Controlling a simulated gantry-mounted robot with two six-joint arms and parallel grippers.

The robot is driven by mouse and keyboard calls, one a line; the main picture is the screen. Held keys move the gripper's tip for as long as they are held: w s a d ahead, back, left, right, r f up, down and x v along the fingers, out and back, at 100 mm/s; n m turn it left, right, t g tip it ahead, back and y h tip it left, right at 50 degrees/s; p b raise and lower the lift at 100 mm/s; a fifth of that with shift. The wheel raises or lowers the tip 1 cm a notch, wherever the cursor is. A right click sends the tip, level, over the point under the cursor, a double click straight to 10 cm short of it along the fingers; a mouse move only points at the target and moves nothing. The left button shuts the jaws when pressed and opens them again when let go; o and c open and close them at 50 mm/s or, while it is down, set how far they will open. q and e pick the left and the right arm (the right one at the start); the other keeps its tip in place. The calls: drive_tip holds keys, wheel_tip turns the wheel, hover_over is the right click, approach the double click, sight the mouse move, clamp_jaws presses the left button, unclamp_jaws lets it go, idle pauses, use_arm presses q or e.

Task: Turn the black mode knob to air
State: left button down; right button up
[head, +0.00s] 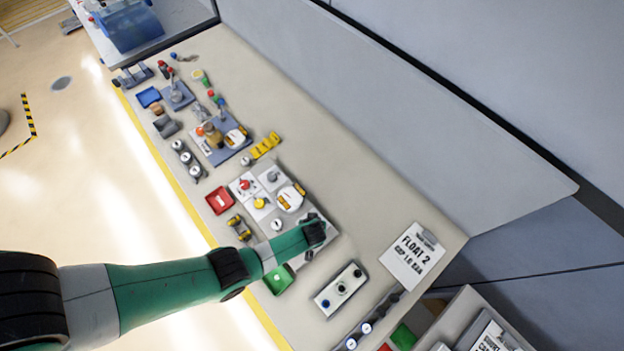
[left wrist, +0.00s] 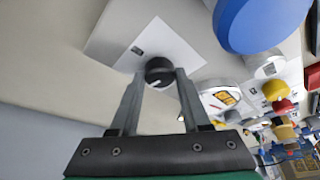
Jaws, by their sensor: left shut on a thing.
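The black mode knob (left wrist: 160,71) stands on a white label plate (left wrist: 168,42) in the left wrist view. A pale pointer mark shows on its face, but I cannot read which setting it points to. The fingers of my left gripper (left wrist: 159,76) are shut on the knob, one on each side. In the head view my left gripper (head: 314,233) is over the near right part of the bench, and it hides the knob there. My right gripper is in neither view.
A large blue round part (left wrist: 262,20) is close beside the knob plate. The bench's back strip is clear.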

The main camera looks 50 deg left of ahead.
use_arm(q)
drive_tip(key=shift+n+g, duration=0.3)
drive_tip(key=shift+n, duration=0.5)
drive_tip(key=shift+c, duration=1.9)
unclamp_jaws()
